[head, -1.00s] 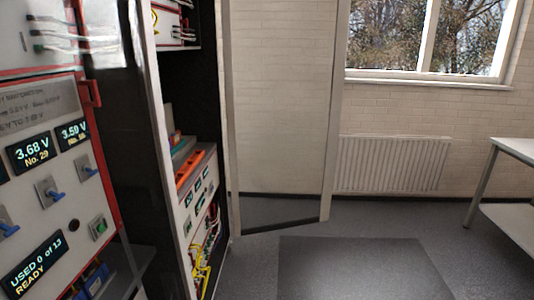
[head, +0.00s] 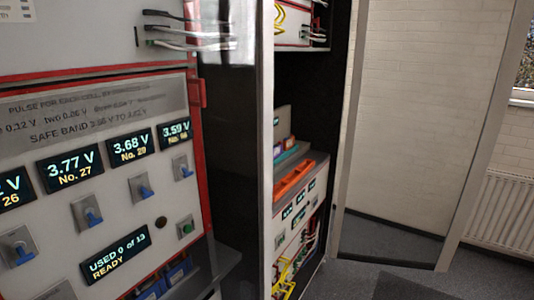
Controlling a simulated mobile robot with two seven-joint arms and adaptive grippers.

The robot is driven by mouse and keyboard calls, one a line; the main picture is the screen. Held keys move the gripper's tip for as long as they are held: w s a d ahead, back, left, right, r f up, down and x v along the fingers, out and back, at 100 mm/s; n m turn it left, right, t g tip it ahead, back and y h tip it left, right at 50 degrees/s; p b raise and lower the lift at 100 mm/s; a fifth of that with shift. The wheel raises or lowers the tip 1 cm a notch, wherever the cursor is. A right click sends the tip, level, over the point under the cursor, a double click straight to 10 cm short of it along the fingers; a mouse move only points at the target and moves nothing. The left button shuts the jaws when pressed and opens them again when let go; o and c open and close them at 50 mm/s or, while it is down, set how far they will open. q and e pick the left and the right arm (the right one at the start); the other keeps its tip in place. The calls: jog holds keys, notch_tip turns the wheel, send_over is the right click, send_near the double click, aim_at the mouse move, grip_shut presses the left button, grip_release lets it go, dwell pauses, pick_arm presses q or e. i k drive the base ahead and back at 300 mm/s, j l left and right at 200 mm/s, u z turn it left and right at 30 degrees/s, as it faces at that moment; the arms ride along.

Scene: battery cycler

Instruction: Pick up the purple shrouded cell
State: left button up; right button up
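No purple shrouded cell can be made out in the head view. The battery cycler panel (head: 90,200) fills the left side, with lit displays such as 3.77 V No. 27 (head: 69,170), 3.68 V No. 29 (head: 131,147) and 3.59 V. Blue-handled switches (head: 141,190) sit below the displays. A lower screen (head: 115,254) reads USED 0 of 13, READY. Blue items (head: 168,282) lie partly visible on a shelf under the panel; what they are is unclear. Neither of my grippers is in view.
A dark cabinet door or side (head: 236,140) stands beside the panel. Behind it, an open rack holds an orange tray (head: 294,180) and yellow cables (head: 284,280). A framed pale panel (head: 420,120) and a radiator (head: 503,212) are at the right. Grey floor (head: 345,280) shows at the lower right.

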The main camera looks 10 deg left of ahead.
aim_at(278, 149)
jog(key=u, duration=4.75)
jog(key=k+z, duration=0.1)
jog(key=z, duration=0.35)
jog(key=k+z, duration=0.1)
jog(key=z, duration=0.35)
jog(key=l+z, duration=0.15)
jog(key=z, duration=0.3)
jog(key=k+l+z, duration=0.45)
jog(key=l+z, duration=0.2)
jog(key=l, duration=0.25)
